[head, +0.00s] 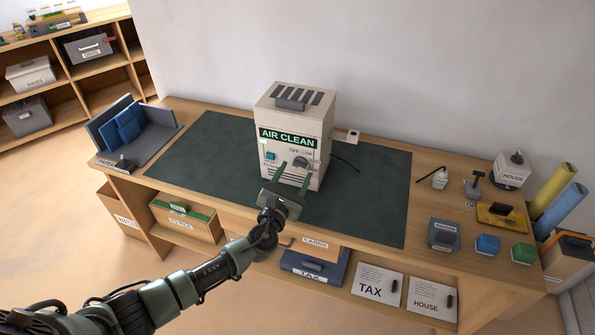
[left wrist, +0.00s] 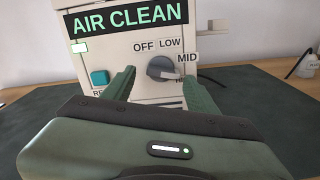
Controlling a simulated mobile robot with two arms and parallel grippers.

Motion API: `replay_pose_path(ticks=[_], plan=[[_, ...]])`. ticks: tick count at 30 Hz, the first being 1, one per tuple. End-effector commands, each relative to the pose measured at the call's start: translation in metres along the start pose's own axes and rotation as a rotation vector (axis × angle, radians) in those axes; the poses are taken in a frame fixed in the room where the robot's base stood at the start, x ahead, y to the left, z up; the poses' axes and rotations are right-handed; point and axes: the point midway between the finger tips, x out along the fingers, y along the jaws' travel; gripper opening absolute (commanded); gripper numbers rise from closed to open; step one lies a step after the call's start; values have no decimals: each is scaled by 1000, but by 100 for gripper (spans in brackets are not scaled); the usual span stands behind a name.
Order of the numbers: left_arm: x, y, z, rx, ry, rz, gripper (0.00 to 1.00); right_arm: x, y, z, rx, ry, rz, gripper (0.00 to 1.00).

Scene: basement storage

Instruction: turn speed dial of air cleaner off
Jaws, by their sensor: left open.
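The air cleaner (head: 296,137) is a beige box with a green "AIR CLEAN" sign, upright on the dark mat. Its dark grey speed dial (head: 300,161) is on the front, right of a teal button. In the left wrist view the dial (left wrist: 161,68) has OFF, LOW and MID labels around it; a further label at lower right is partly hidden by a finger. I cannot clearly tell which label its pointer faces. My left gripper (head: 294,174) is open in front of the panel, its fingers (left wrist: 159,77) on either side of the dial in that view, not closed on it. My right gripper is out of view.
The dark mat (head: 375,200) is mostly clear around the cleaner. A plug and cable (head: 350,136) are at its right. A blue file holder (head: 130,132) stands at left. Small boxes and a stamp pad (head: 501,218) are at right. Labelled boxes sit on the shelf below.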

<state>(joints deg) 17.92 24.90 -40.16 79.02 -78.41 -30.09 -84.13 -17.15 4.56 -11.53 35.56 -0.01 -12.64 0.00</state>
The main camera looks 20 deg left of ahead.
Motion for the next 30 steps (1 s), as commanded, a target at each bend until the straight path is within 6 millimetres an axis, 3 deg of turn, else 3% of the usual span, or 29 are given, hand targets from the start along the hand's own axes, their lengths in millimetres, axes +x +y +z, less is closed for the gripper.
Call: replay_pose_path(ticks=[5, 14, 21, 30], plan=[[17, 0, 0, 0, 0, 0, 58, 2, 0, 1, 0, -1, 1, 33], [20, -1, 0, -2, 1, -1, 58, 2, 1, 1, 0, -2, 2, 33], [20, -1, 0, -3, 1, -1, 0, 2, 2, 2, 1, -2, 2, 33], [20, -1, -1, -39, 1, -1, 0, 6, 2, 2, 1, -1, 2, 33]])
